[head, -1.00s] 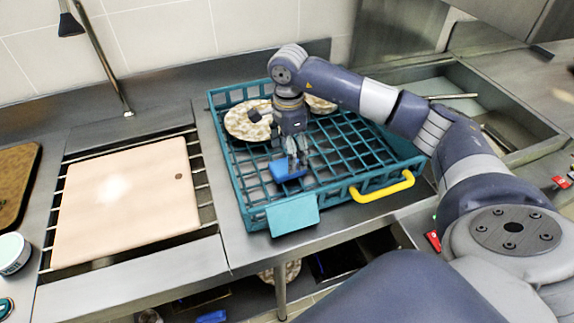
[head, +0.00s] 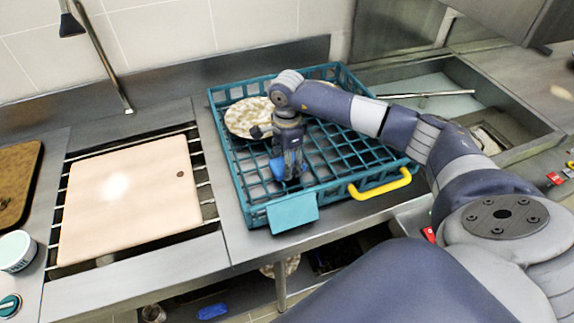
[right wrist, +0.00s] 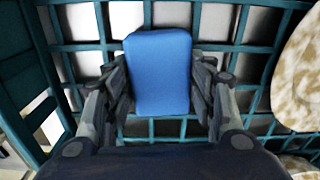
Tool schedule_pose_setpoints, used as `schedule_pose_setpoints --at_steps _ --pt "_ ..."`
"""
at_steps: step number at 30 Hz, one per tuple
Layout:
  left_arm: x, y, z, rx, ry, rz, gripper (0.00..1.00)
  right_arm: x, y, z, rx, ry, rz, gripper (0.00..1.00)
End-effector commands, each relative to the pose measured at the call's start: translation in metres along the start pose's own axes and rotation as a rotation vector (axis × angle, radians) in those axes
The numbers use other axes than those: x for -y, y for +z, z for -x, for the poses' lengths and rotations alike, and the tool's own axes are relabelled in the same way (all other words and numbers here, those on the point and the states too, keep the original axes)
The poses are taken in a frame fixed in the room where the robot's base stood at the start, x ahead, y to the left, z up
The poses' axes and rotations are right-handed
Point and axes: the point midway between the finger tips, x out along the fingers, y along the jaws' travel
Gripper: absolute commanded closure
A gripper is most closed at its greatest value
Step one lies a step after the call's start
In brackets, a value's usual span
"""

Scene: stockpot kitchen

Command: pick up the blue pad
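The blue pad (head: 277,167) lies in the teal basket (head: 255,217), toward its front left. My right gripper (head: 290,178) is down over the pad and partly hides it in the head view. In the right wrist view, the blue pad (right wrist: 159,75) sits between the two spread fingers of my right gripper (right wrist: 160,85), one on each side. The fingers are close to the pad's sides; a firm grip on it does not show. My left gripper is in neither view.
Speckled plates (head: 247,118) lie in the basket behind the gripper. The basket has a yellow handle (head: 380,185) at the front. A pale cutting board (head: 125,200) lies left, and a sink (head: 490,100) is at right. Another blue item (head: 212,311) is on the lower shelf.

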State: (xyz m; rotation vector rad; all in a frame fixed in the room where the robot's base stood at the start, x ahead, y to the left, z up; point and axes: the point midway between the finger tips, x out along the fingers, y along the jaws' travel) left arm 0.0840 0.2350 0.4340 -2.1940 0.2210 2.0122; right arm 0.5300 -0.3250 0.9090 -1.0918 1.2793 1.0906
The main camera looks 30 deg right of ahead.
Motion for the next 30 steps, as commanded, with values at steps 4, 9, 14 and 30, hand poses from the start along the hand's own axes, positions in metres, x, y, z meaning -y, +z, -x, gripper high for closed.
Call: schedule_pose_setpoints --at_steps 4,9,14,30 --pt "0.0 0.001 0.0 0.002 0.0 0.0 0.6 0.0 0.0 0.0 0.0 0.001 0.0 0.71" --pt "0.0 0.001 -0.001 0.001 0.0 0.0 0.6 0.0 0.0 0.002 0.0 -0.001 0.0 0.71" --pt "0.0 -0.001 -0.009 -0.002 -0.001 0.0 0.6 0.002 0.0 0.021 0.0 -0.005 0.001 0.71" --pt "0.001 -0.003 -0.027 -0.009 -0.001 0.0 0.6 0.0 0.0 0.1 0.0 0.0 0.0 0.71"
